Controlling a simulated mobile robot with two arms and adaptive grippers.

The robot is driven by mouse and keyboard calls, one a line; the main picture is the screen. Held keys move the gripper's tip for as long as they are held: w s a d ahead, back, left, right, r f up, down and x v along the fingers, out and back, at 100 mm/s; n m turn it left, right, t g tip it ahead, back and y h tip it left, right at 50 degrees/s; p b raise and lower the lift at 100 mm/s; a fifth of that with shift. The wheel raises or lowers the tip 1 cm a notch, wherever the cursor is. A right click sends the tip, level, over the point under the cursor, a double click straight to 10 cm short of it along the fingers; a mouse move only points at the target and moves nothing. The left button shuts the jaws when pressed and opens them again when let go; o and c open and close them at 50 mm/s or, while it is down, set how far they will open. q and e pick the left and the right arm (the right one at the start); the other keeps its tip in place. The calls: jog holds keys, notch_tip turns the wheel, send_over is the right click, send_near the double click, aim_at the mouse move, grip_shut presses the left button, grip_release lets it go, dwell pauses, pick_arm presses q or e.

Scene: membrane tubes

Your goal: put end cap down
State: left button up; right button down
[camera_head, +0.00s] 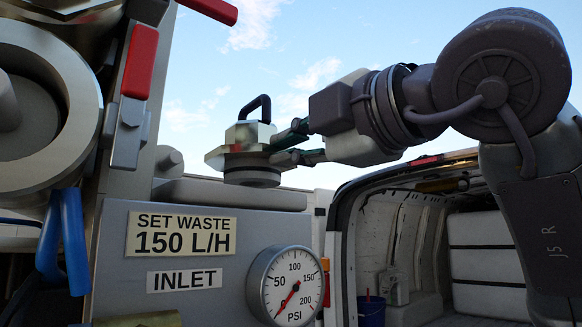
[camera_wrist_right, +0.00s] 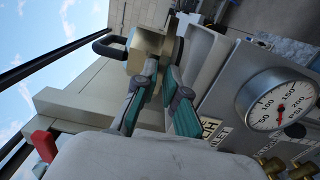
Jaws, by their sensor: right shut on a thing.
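The end cap (camera_head: 243,155) is a pale metal, faceted block with a black loop handle on top and a darker round plug underneath. In the head view it is upright, just above the top of the grey panel housing; I cannot tell whether it touches the ledge. My right gripper (camera_head: 290,143) comes from the right and is shut on the cap's side. In the right wrist view the cap (camera_wrist_right: 153,45) sits between the teal-padded fingers of my right gripper (camera_wrist_right: 163,82). My left gripper is not in view.
A grey ledge (camera_head: 235,193) runs below the cap. The panel carries a pressure gauge (camera_head: 288,287) and labels. A large round metal vessel end (camera_head: 40,100) and a red-handled clamp (camera_head: 140,62) stand at left. An open white van (camera_head: 420,230) is behind at right.

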aim_at(271, 180)
notch_tip(271, 180, down, 2)
jog(key=shift+w+d+f, duration=0.1)
jog(key=shift+d+f, duration=0.05)
jog(key=shift+w+f, duration=0.1)
jog(key=shift+f, duration=0.3)
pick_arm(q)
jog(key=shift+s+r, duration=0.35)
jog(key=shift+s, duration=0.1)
pick_arm(e)
jog(key=c, duration=1.2)
grip_release()
jog(key=shift+c, duration=0.2)
pick_arm(q)
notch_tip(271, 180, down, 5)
jog(key=b, duration=0.5)
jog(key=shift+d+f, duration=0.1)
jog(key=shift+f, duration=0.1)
pick_arm(e)
jog(key=v, duration=1.2)
